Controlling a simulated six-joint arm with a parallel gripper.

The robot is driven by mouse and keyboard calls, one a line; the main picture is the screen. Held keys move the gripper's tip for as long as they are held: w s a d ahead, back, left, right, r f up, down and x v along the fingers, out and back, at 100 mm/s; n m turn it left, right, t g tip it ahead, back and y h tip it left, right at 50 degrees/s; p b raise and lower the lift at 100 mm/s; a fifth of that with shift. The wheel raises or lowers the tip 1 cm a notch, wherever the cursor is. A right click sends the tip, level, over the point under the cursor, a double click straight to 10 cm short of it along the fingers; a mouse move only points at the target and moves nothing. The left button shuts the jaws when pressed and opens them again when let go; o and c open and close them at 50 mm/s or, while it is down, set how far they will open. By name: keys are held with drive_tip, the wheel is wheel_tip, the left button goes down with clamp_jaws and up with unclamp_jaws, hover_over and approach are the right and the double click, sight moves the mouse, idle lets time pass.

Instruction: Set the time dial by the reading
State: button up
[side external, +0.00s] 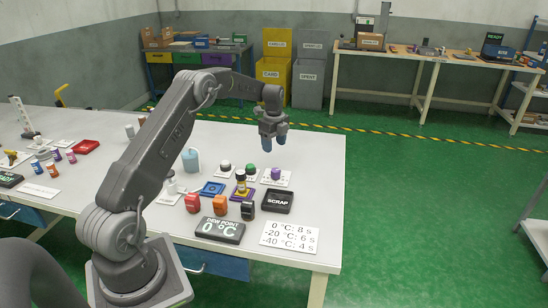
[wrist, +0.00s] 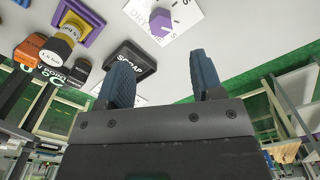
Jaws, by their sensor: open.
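The dew point display (side external: 219,229) reads 0 °C. The white reading card (side external: 292,237) lists 0 °C: 8 s, -20 °C: 6 s and -40 °C: 4 s. The purple dial knob (side external: 276,174) sits on a white plate at the right end of a row of knobs. In the wrist view the purple knob (wrist: 160,22) shows on its plate with tick marks and partly readable lettering; its setting I cannot tell. My gripper (side external: 272,138) is above the table behind the knob, its blue fingers pointing down. In the wrist view the gripper (wrist: 161,62) is open and empty, apart from the knob.
A green knob (side external: 251,169) and a white-and-black knob (side external: 225,167) stand left of the purple one. The table's right end is clear.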

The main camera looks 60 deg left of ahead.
wheel_tip(320, 180, up, 3)
drive_tip(key=shift+f, duration=0.2)
